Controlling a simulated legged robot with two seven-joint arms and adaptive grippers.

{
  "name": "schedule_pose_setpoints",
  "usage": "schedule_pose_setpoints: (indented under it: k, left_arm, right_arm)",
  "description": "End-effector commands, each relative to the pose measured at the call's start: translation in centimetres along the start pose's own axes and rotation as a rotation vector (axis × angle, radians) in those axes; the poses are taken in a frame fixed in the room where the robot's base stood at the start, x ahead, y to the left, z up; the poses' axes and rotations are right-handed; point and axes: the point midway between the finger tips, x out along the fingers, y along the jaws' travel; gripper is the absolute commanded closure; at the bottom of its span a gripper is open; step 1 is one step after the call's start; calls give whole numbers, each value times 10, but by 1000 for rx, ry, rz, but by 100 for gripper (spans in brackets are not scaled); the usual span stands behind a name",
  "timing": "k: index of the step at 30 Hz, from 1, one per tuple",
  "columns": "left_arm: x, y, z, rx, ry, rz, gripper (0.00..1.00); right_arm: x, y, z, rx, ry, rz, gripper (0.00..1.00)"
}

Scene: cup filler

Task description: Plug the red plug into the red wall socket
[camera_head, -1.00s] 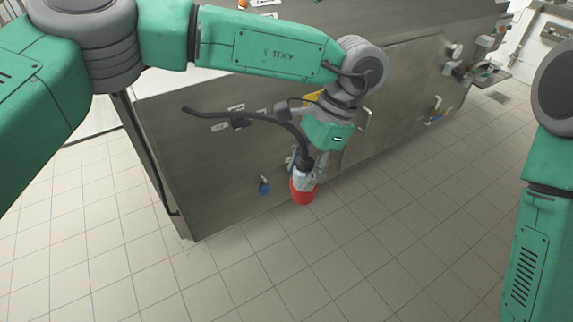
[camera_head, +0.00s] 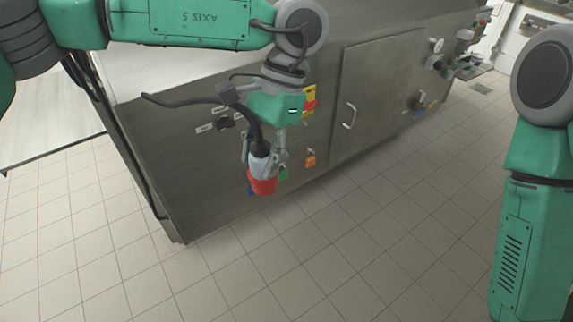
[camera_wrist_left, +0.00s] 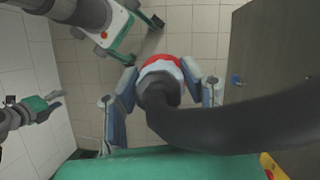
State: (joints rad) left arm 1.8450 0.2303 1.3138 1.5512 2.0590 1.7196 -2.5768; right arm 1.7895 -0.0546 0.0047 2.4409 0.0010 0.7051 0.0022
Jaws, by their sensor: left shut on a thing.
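My left gripper (camera_head: 264,152) is shut on the red plug (camera_head: 263,184), a grey-white body with a red collar at its lower end. A thick black cable runs from its top to the left. The plug is tilted and hangs in front of the steel cabinet's face. In the left wrist view the plug (camera_wrist_left: 158,75) sits between the two fingers (camera_wrist_left: 160,92), its cable running right. I cannot make out a red wall socket; the plug and gripper cover part of the panel. My right gripper (camera_wrist_left: 52,103) seems to show small at the left of the wrist view.
On the steel cabinet (camera_head: 200,170) are a green socket (camera_head: 283,174) and an orange socket (camera_head: 310,160). A blue socket (camera_head: 251,190) is partly behind the plug. A yellow-red switch (camera_head: 311,98) sits above, beside a door handle (camera_head: 349,116). The tiled floor (camera_head: 340,260) in front is clear.

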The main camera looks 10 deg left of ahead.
Motion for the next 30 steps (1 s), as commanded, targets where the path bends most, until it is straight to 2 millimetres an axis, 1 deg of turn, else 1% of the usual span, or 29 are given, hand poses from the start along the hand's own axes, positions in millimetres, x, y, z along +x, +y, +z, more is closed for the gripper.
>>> schedule_pose_setpoints:
  k: [1,3,6,9,12,24,26,29,30]
  left_arm:
    - [-6,-5,13,-48,4,21,99]
    - [-11,-8,28,-115,4,49,99]
    - [-17,-12,45,-190,3,79,99]
    - [-21,-14,56,-241,3,101,99]
    - [-24,-15,62,-267,2,112,99]
    - [-24,-15,61,-277,2,116,99]
    - [-26,-13,58,-285,1,119,99]
    - [-31,-9,44,-318,2,133,99]
    - [-34,-7,37,-336,2,141,99]
  right_arm:
    - [0,0,0,0,0,0,60]
    - [0,0,0,0,0,0,60]
    - [0,0,0,0,0,0,60]
    - [0,0,0,0,0,0,60]
    - [0,0,0,0,0,0,60]
    - [0,0,0,0,0,0,60]
    - [0,0,0,0,0,0,60]
    - [0,0,0,0,0,0,60]
    - [0,0,0,0,0,0,60]
